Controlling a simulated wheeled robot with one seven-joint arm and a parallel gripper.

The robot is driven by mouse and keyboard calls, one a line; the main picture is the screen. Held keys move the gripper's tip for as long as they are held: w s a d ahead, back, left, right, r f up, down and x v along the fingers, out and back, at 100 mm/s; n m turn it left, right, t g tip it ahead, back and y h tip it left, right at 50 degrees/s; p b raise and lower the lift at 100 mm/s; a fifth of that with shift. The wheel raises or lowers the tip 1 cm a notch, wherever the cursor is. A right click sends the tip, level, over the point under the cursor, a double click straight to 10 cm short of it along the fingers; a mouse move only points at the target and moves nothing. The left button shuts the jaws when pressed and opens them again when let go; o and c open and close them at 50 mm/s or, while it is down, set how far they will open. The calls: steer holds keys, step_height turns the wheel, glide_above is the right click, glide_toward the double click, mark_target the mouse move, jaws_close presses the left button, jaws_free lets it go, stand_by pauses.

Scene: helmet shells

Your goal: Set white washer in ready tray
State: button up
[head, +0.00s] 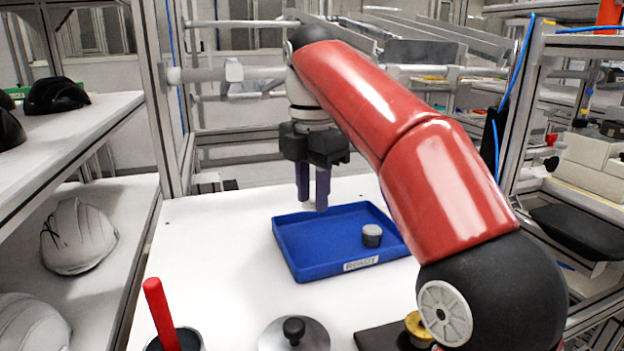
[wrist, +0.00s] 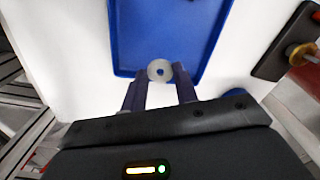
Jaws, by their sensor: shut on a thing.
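The white washer (wrist: 160,71), a pale disc with a small central hole, is held between the two dark purple fingers of my gripper (wrist: 160,88). In the head view my gripper (head: 313,200) points down, and a small pale bit of the washer (head: 309,206) shows at the fingertips. The blue ready tray (head: 312,268), with a "READY" label on its front wall, lies on the white table. The fingertips are over the tray's back left part in the head view. In the wrist view the washer overlaps the rim of the tray (wrist: 122,45); its height above it is unclear.
A small grey cylinder (head: 372,236) stands in the tray's right part. In front are a metal disc with a black knob (head: 294,332), a dark cup with a red handle (head: 162,315) and a brass part (head: 418,325) on a black pad. Shelves with helmets (head: 78,237) stand left.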

steer(key=b, duration=0.3)
glide_above(313, 245)
step_height(313, 245, down, 5)
steer(key=shift+f+b, duration=0.65)
steer(key=shift+f, duration=0.05)
steer(key=shift+f+b, duration=0.35)
steer(key=shift+f, duration=0.2)
steer(key=o, duration=0.8)
